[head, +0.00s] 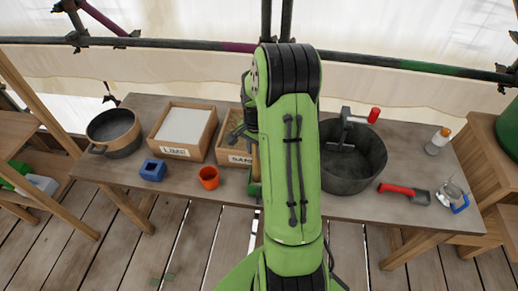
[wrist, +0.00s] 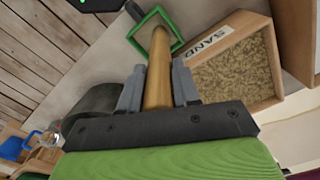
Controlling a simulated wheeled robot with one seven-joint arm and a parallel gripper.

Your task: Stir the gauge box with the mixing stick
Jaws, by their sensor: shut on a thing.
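My gripper (wrist: 158,85) is shut on the mixing stick (wrist: 157,70), a round wooden rod, in the wrist view. The stick's far end reaches a green square open-topped box (wrist: 176,40), likely the gauge box. I cannot tell whether the tip is inside it or only above it. The box stands on the table beside the sand box.

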